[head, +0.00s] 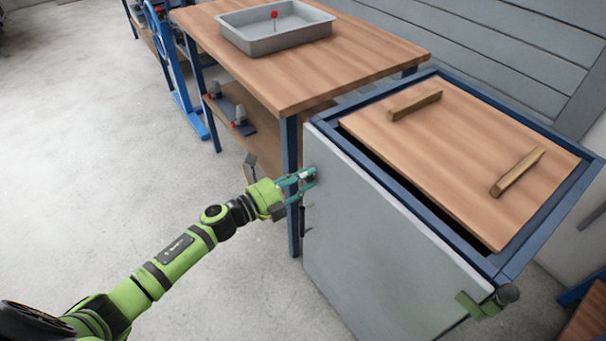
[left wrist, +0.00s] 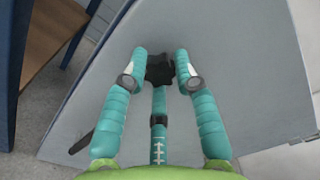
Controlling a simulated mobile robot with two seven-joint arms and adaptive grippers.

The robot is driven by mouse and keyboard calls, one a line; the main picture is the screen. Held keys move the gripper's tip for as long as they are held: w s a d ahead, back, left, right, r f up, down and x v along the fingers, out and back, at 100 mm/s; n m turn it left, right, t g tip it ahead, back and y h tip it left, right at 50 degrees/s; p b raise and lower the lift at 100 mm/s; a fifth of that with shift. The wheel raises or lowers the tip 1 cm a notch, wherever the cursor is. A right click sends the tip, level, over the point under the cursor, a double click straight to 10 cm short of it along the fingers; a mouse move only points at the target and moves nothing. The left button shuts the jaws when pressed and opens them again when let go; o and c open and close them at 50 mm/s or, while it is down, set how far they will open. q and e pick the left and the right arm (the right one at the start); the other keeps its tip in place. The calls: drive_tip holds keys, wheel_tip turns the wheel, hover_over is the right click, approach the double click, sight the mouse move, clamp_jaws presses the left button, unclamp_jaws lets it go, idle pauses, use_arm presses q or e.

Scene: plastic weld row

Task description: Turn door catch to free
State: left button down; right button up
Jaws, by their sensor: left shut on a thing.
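The grey door (head: 370,240) is the flat front panel of a blue-framed cabinet and looks closed. A small dark lobed knob (left wrist: 160,69) sits on it, near its upper left corner in the head view. My left gripper (head: 309,178) has teal fingers and is shut on this knob; in the left wrist view the fingertips (left wrist: 160,75) are on either side of it. The gripper hides most of the knob in the head view. A dark bar handle (head: 302,216) is on the door just below the gripper. My right gripper is not in view.
A green bracket with a dark round end (head: 483,303) is at the door's right edge. A wooden lid (head: 455,160) with two bar grips lies on the cabinet. A workbench (head: 285,90) with a grey tray (head: 275,44) stands behind. The floor at left is clear.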

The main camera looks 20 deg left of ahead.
use_arm(q)
drive_tip(key=shift+n, duration=0.5)
drive_tip(key=c, duration=1)
unclamp_jaws()
drive_tip(key=shift+o, duration=0.2)
drive_tip(key=v, duration=1.2)
